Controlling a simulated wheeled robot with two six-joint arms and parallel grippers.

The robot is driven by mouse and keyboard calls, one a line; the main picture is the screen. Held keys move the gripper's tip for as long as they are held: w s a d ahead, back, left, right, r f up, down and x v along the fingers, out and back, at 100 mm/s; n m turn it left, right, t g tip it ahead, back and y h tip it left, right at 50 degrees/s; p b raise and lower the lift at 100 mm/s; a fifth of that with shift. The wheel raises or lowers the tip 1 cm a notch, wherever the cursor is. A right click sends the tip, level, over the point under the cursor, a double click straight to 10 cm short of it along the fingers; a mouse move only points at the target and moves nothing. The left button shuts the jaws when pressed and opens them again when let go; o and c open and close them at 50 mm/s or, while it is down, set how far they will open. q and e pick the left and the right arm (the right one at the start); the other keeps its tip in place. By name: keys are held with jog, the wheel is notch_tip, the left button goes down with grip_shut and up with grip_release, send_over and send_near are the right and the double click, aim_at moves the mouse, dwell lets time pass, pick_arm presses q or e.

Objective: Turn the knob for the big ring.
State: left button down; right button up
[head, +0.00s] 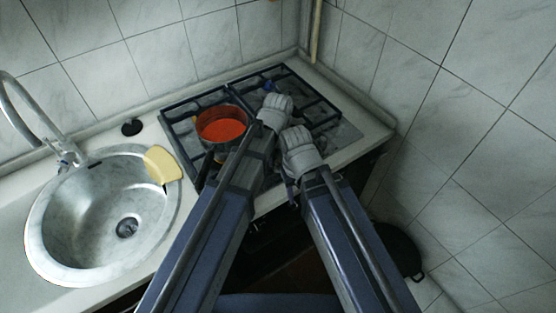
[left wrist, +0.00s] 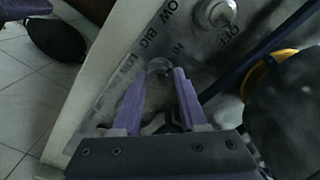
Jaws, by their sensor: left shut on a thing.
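In the left wrist view, my left gripper (left wrist: 163,75) has its two purple fingers on either side of a small pale knob (left wrist: 158,66), shut on it. The lettering BIG is printed on the hob's panel beside this knob. A second round knob (left wrist: 223,14), marked OFF, stands further up the panel and is untouched. In the head view, my left gripper (head: 275,112) is over the right part of the hob (head: 325,115), and the knobs are hidden there. My right gripper (head: 298,148) is close beside it near the hob's front; its fingers cannot be made out.
A pot with orange-red contents (head: 222,126) stands on the left of the hob, close to my left arm. A sink (head: 85,225) is at left, with a yellow cloth or sponge (head: 161,165) on its rim. A dark pan (head: 399,250) is low at right. Tiled walls close the back and right.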

aim_at(278, 162)
dwell(0.3)
pick_arm(q)
jog(key=shift+c, duration=2.2)
grip_release()
jog(key=shift+r, duration=0.2)
notch_tip(278, 162, up, 8)
jog(key=p, duration=0.8)
jog(key=shift+f, duration=0.2)
jog(key=shift+f, duration=0.1)
jog(key=s+a+m+y, duration=0.1)
jog(key=s+a, duration=0.4)
jog(key=s, duration=0.7)
jog(key=shift+a+m, duration=0.3)
jog(key=shift+a, duration=0.1)
